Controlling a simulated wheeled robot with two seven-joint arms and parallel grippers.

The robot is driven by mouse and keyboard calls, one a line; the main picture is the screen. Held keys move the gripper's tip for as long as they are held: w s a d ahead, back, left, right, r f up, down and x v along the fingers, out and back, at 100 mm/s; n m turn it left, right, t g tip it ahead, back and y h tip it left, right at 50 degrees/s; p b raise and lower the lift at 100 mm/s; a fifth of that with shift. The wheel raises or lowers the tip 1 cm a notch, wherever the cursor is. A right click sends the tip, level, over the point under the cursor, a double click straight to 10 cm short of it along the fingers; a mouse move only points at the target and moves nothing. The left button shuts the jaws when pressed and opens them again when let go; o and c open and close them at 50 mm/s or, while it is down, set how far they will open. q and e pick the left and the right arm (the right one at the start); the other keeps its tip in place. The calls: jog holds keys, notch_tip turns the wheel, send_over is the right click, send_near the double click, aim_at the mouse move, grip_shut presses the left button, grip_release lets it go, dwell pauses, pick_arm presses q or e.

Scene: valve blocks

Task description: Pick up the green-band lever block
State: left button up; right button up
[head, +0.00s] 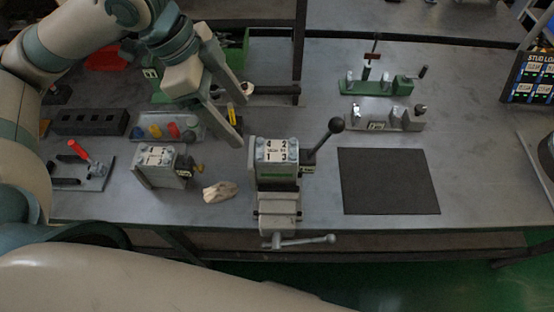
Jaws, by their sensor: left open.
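The lever block (277,172) sits upright in the vise at the middle front of the bench. It has a white numbered top plate, a green band on its front, and a dark lever with a black ball knob leaning up to the right. My left gripper (240,118) comes in from the upper left. It is open and empty, its two fingers pointing down and right, above and to the left of the block and apart from it. My right gripper is not in view.
The vise (278,215) has its handle at the bench's front edge. Another block (157,168) with a white top stands to the left, and a crumpled rag (220,191) lies between. A dark mat (388,181) is bare at the right. Green and grey fixtures stand behind it.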

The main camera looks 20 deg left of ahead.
aim_at(272, 150)
pick_arm(q)
jog(key=p+x, duration=0.2)
jog(key=x, duration=1)
jog(key=shift+w+f, duration=0.1)
jog(key=shift+w, duration=0.1)
jog(key=shift+d+f, duration=0.1)
jog(key=shift+w+d+f, duration=0.15)
jog(key=p+x, duration=0.1)
jog(key=x, duration=0.1)
jog(key=p+x, duration=0.1)
jog(key=x, duration=0.1)
jog(key=shift+w+d, duration=0.15)
jog(key=shift+w, duration=0.2)
jog(key=shift+d+f, duration=0.1)
jog(key=shift+f, duration=0.1)
jog(key=shift+c, duration=0.4)
grip_shut()
jog(key=shift+w+r, duration=0.1)
